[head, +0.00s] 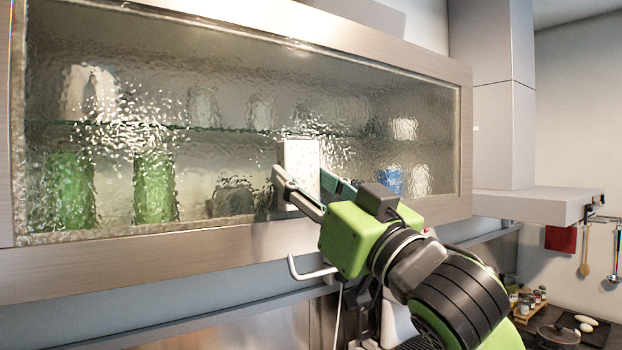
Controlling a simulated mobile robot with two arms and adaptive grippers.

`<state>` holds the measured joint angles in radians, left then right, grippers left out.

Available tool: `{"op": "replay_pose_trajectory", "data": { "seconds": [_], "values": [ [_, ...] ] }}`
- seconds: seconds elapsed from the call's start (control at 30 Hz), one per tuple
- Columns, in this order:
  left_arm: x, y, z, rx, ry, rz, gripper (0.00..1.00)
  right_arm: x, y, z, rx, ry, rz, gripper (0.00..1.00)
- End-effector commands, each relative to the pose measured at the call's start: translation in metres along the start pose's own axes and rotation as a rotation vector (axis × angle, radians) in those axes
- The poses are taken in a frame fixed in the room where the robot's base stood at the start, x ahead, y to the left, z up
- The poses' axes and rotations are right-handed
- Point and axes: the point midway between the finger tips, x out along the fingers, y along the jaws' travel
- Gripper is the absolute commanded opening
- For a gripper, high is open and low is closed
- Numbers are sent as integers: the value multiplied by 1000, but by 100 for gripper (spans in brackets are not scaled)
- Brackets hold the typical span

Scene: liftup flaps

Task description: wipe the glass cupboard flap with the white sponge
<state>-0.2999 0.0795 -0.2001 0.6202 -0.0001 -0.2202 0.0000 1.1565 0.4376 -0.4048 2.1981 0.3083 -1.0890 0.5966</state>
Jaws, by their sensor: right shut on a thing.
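The glass cupboard flap (228,182) fills the left and middle of the head view. It is closed, with textured glass in a metal-coloured frame. My right gripper (299,190) is shut on the white sponge (299,161) in front of the lower middle of the glass. The sponge stands upright between the fingers. It is at or very near the glass; I cannot tell whether it touches. My left gripper is not in view.
A handle (311,271) sticks out below the flap's frame. A range hood (538,203) stands to the right. Utensils (585,254) hang on the right wall. A pan (558,335) and a spice rack (527,303) are on the counter at lower right.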

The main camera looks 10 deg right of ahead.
Motion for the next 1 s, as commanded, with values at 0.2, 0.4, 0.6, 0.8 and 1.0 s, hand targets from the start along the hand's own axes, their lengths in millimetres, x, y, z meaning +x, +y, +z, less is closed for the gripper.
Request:
{"op": "replay_pose_trajectory", "data": {
  "seconds": [0.2, 0.4, 0.6, 0.8, 1.0],
  "values": [
    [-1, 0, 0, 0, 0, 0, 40, 1, 10, 1, 0, -3, 3, 24],
    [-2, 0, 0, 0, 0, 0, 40, 1, 29, 2, 0, -3, 5, 24],
    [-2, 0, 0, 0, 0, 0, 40, 2, 39, 2, 0, -2, 3, 24],
    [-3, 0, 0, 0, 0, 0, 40, 2, 54, 3, -1, -3, 6, 24],
    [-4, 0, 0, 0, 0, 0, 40, 2, 70, 3, 0, -4, 5, 24]
  ]
}}
